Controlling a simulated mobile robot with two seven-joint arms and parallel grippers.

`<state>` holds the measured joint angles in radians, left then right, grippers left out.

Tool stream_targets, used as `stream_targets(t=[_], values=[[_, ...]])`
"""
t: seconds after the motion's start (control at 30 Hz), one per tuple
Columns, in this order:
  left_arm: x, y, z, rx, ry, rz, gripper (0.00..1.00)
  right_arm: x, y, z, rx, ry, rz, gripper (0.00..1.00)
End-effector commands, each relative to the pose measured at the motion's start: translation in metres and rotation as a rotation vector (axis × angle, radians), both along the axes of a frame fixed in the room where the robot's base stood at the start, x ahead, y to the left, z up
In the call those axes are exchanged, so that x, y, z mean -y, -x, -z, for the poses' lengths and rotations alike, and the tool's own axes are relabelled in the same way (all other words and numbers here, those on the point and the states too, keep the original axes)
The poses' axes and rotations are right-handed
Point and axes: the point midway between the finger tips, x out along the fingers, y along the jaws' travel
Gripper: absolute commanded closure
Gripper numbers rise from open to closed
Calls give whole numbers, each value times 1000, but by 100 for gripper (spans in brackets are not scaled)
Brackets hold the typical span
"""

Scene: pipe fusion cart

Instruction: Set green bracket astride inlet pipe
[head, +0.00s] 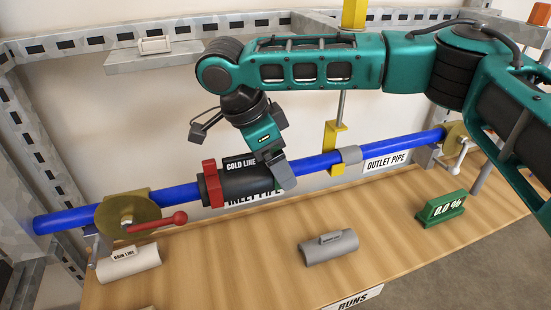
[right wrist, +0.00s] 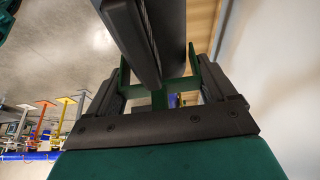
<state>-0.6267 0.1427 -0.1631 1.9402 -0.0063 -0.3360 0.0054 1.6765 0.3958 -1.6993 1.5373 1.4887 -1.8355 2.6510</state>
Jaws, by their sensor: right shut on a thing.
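My right gripper (head: 280,172) is over the right end of a black "COLD LINE" shell (head: 238,183) on the blue inlet pipe (head: 179,193). It is shut on a green piece, which I take for the green bracket. In the right wrist view, green parts (right wrist: 160,98) show between the fingers, with a long dark body (right wrist: 140,32) beyond. In the head view only a green sliver shows by the fingertips; whether it touches or straddles the pipe is hidden. The "INLET PIPE" label is partly covered. My left gripper is not in view.
A red collar (head: 212,184) rings the pipe left of the shell. A valve with a red handle (head: 160,222) stands farther left. A yellow post (head: 334,145) stands right.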

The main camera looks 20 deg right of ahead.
Motion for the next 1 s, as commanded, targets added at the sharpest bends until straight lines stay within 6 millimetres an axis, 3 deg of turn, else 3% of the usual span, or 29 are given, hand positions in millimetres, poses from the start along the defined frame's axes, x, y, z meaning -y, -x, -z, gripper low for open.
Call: stream_targets(t=[1.0], values=[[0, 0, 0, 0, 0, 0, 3, 0, 0, 6, -1, 0, 0, 48]])
